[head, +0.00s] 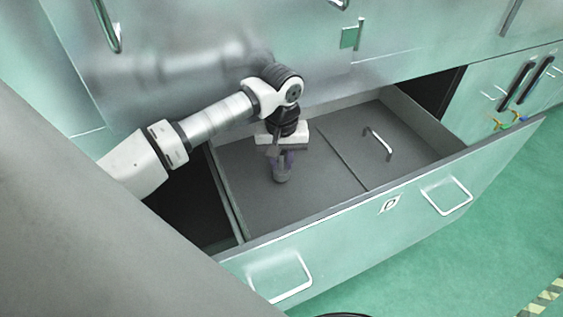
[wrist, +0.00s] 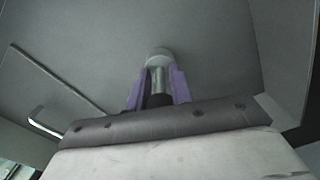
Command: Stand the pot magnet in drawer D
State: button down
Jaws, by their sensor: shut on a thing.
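Drawer D (head: 388,206) is pulled open and carries a "D" label on its pale green front. My gripper (head: 282,165) is inside the drawer's outline, over the left part of its grey floor. It is shut on the pot magnet (head: 281,176), a small grey piece pointing down below the fingers. In the wrist view the purple fingers (wrist: 158,88) flank the magnet's metal shaft, and its round pale end (wrist: 159,57) is at or close above the drawer floor. I cannot tell whether it touches. The magnet looks upright.
A divider line (head: 343,161) crosses the drawer floor, with a metal handle (head: 377,144) on the right part; the handle also shows in the wrist view (wrist: 46,122). The floor around the magnet is clear. Drawer walls and the green cabinet front (head: 180,70) surround the arm.

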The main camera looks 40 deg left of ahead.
jog(key=shift+f, duration=0.5)
jog(key=shift+f, duration=0.2)
jog(key=c, duration=1.2)
grip_release()
jog(key=shift+c, duration=0.2)
notch_tip(320, 180, up, 12)
jog(key=shift+r+p, duration=0.25)
jog(key=shift+p, duration=0.05)
